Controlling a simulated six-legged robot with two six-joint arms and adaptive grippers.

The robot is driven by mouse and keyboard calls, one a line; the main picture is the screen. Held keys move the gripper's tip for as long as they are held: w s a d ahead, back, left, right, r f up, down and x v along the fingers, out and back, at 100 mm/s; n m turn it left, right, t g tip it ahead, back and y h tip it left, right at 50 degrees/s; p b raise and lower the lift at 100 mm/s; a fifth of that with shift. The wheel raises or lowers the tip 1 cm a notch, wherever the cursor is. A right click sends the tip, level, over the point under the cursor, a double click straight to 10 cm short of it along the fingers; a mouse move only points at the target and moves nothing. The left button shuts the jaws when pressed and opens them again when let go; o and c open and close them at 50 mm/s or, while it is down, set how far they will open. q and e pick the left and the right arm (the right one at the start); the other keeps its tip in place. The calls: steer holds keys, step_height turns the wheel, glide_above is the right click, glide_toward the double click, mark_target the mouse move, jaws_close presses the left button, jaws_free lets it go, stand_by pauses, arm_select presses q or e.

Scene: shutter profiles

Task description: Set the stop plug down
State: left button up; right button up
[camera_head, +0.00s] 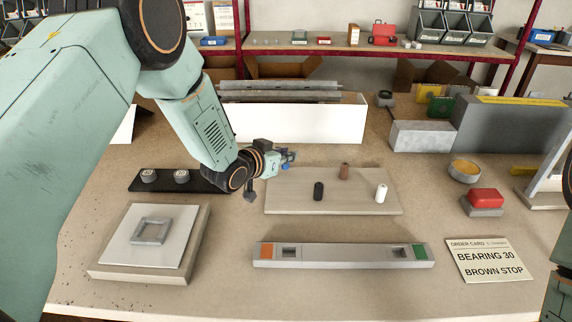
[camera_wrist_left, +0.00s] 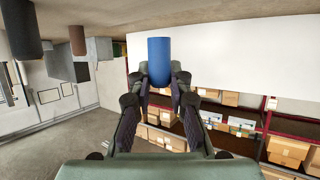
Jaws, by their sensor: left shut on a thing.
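My left gripper (camera_head: 286,158) is shut on a blue plug (camera_wrist_left: 158,60), which stands out between the fingertips in the left wrist view. In the head view the blue plug (camera_head: 291,154) is small and partly covered by the fingers. The gripper is over the back left of a pale wooden board (camera_head: 285,203). On the board stand a black plug (camera_head: 319,191), a brown plug (camera_head: 345,171) and a white plug (camera_head: 381,192), all upright and apart. The left wrist view is upside down; the black plug (camera_wrist_left: 20,30) and brown plug (camera_wrist_left: 77,40) show at upper left. My right gripper is out of view.
A grey rail (camera_head: 340,256) with two square pockets lies in front of the board. A base with a square frame (camera_head: 151,231) is at left, a black strip with two bearings (camera_head: 165,181) behind it. The order card (camera_head: 488,261) reads "BEARING 30 BROWN STOP". A white box (camera_head: 300,121) stands behind.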

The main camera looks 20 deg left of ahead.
mark_target(283, 165)
arm_select(q)
step_height(283, 165, down, 3)
steer(key=shift+r, duration=0.15)
steer(key=shift+a, duration=0.2)
steer(key=shift+d+f, duration=0.15)
steer(key=shift+f, duration=0.15)
steer(key=o, duration=0.6)
steer(key=shift+o, duration=1.1)
steer(key=shift+r, duration=0.25)
steer(key=v, duration=1.2)
steer(key=shift+p, duration=0.45)
